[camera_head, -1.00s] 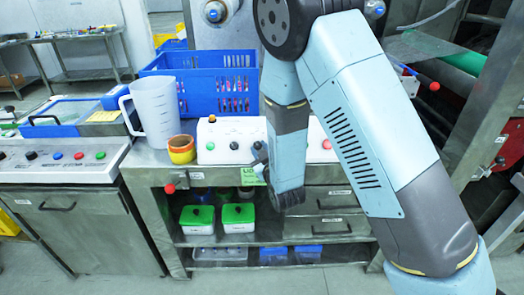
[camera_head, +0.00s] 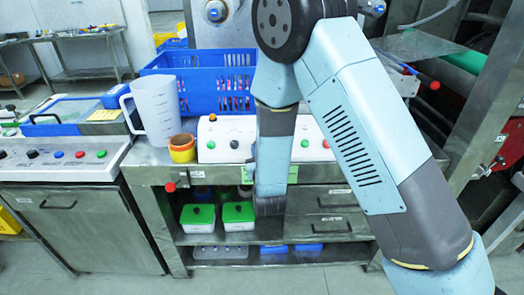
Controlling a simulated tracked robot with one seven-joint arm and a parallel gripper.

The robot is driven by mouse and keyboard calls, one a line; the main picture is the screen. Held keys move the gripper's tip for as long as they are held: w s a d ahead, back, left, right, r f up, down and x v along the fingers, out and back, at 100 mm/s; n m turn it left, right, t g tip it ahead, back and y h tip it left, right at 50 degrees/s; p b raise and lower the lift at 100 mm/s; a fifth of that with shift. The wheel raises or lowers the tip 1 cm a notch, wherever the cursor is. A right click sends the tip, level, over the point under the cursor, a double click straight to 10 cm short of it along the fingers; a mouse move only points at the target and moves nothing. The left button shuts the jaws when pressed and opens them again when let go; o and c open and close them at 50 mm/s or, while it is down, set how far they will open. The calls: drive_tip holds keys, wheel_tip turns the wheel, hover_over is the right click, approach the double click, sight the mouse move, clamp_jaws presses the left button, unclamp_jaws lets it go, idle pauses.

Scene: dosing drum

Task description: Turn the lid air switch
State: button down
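The white control panel (camera_head: 222,128) stands on the steel bench, with a green button (camera_head: 210,145) and a black knob (camera_head: 234,144) showing left of my arm.
A white jug (camera_head: 154,112) and an orange-yellow ring-shaped container (camera_head: 182,148) stand left of the panel. A blue crate (camera_head: 190,92) is behind it. A red knob (camera_head: 170,187) sticks out from the bench front. Green-lidded boxes (camera_head: 238,212) stand on the shelf below.

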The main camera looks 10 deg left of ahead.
drive_tip(key=shift+w+a+r+m+t+h, duration=0.1)
drive_tip(key=shift+a+r+m+t+h, duration=0.05)
drive_tip(key=shift+m+h, duration=1.45)
drive_tip(key=shift+w+a+r+m+t+h, duration=0.15)
drive_tip(key=shift+m+h, duration=0.9)
drive_tip(key=shift+m, duration=1.1)
drive_tip(key=shift+w+a+r+m+t+h, duration=0.1)
drive_tip(key=shift+a+r+m+h, duration=0.1)
drive_tip(key=shift+m+h, duration=1.4)
drive_tip(key=shift+m, duration=0.55)
drive_tip(key=c, duration=1.3)
unclamp_jaws()
drive_tip(key=shift+o, duration=0.6)
drive_tip(key=shift+f, duration=0.1)
drive_tip(key=shift+s+a+f+y, duration=0.15)
drive_tip(key=shift+s+f+y, duration=0.1)
drive_tip(key=shift+s, duration=0.15)
drive_tip(key=s+a, duration=0.1)
drive_tip(key=s, duration=1.2)
drive_tip(key=shift+r, duration=0.1)
